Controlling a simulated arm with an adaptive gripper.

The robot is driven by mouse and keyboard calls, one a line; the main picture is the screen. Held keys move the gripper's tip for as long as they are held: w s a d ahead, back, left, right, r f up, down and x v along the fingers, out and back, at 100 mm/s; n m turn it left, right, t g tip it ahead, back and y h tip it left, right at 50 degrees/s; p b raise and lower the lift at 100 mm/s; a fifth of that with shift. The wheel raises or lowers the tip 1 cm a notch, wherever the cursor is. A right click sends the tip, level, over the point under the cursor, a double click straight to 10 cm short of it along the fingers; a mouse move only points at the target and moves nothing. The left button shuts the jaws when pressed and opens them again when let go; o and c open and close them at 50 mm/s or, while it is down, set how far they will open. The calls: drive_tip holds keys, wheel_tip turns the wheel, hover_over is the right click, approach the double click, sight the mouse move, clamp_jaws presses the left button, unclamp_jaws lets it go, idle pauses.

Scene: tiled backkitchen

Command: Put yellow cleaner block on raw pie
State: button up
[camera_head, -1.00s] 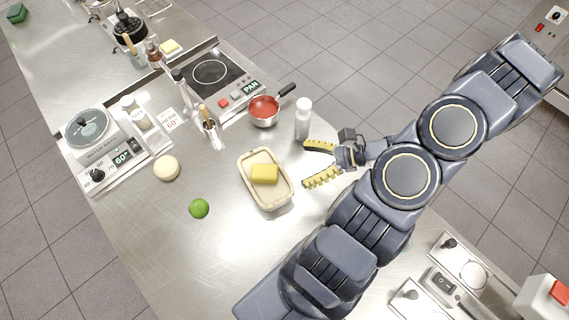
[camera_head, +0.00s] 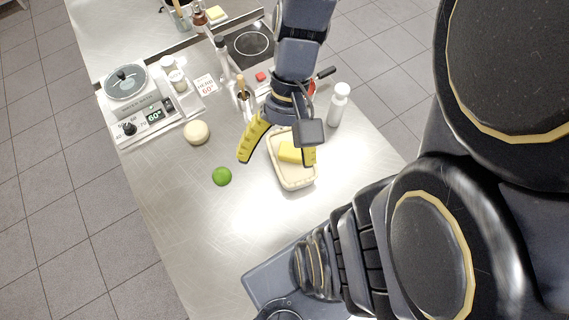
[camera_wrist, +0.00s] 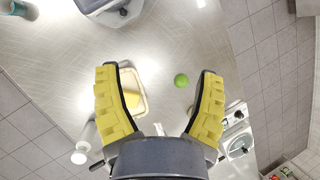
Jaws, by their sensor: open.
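My gripper (camera_head: 276,162) is open and empty, with yellow fingers spread above the tray area. I cannot tell the exact height.
A green lime (camera_head: 222,176) lies left of the tray. A white bottle (camera_head: 339,105) stands right of it. My arm mostly hides the red pan. The front-left counter is clear.

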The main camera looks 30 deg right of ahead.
drive_tip(key=s+a+r+n+t+h, duration=0.1)
drive_tip(key=s+r+n+h, duration=0.3)
drive_tip(key=n, duration=0.2)
drive_tip(key=shift+a+r+t+h, duration=0.15)
drive_tip(key=shift+t+h, duration=0.15)
